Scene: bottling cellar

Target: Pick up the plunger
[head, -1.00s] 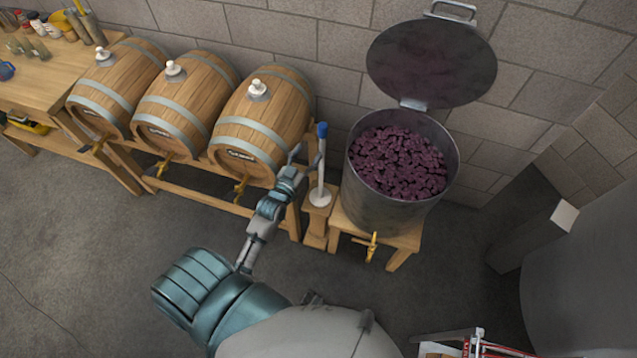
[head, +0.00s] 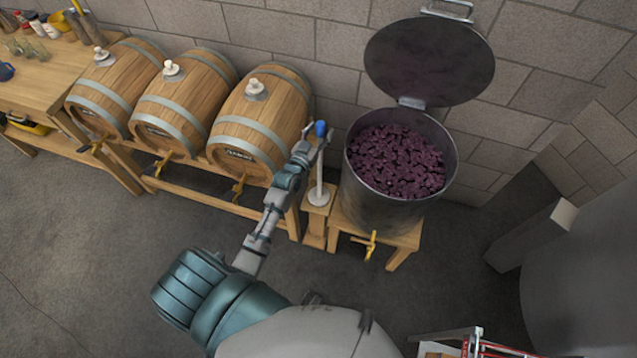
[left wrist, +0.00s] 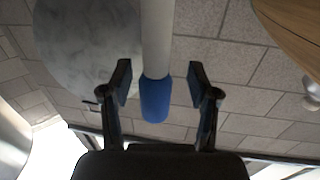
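The plunger (head: 319,184) stands upright on a small wooden stand (head: 315,222) between the right barrel and the steel vat. It has a white shaft, a pale round foot and a blue handle end at the top. My left gripper (head: 317,134) is at the height of the blue end. In the left wrist view, the plunger's blue end (left wrist: 155,100) lies between the two open fingers of my left gripper (left wrist: 158,88), with gaps on both sides. The right gripper is not in view.
The steel vat (head: 370,202) of dark grapes, its lid (head: 430,62) raised, stands close right of the plunger. Barrels (head: 262,118) on a wooden rack stand close left. A wooden table (head: 40,85) with bottles is at far left. The floor (head: 110,260) at front left is clear.

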